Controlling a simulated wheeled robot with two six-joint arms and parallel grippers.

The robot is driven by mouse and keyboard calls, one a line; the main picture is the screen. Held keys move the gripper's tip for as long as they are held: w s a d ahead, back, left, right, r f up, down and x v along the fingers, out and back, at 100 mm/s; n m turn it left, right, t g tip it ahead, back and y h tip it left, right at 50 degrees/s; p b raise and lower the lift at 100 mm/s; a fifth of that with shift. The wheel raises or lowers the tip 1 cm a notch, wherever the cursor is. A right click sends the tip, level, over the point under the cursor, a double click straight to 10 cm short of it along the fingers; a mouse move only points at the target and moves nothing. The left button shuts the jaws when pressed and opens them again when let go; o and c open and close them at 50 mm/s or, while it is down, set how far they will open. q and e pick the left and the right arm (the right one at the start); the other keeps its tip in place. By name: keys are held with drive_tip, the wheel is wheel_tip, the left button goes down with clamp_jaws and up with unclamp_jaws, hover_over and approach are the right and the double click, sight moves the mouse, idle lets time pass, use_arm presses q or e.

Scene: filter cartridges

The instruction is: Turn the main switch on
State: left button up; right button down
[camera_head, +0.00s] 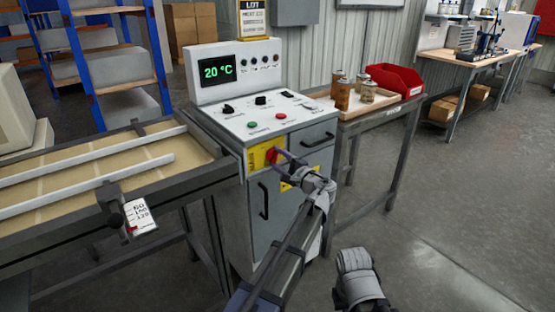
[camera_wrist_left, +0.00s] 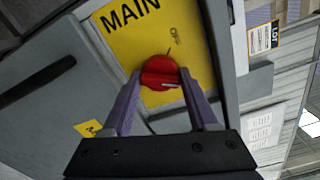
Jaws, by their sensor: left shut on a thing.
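The red main switch (camera_head: 273,155) sits on a yellow plate (camera_head: 256,158) on the front of the grey control cabinet. In the left wrist view the red knob (camera_wrist_left: 160,73) stands on the yellow plate below the word MAIN (camera_wrist_left: 128,14). A pale mark shows on the knob's right side. My left gripper (camera_head: 280,157) is at the switch, and its two purple fingers (camera_wrist_left: 161,92) are on either side of the knob, shut on it. Part of the knob is hidden by the fingers in the head view. My right gripper's fingers do not show.
The cabinet top (camera_head: 262,112) carries a green and a red button, and its display (camera_head: 217,71) reads 20 °C. A side table holds brown jars (camera_head: 341,92) and a red bin (camera_head: 396,80). Floor at right is open.

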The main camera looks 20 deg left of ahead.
use_arm(q)
drive_tip(key=shift+m, duration=1.5)
drive_tip(key=o, duration=1.4)
drive_tip(key=shift+c, duration=0.2)
drive_tip(key=v, duration=0.7)
drive_tip(key=shift+s+d, duration=0.25)
drive_tip(key=shift+d, duration=0.1)
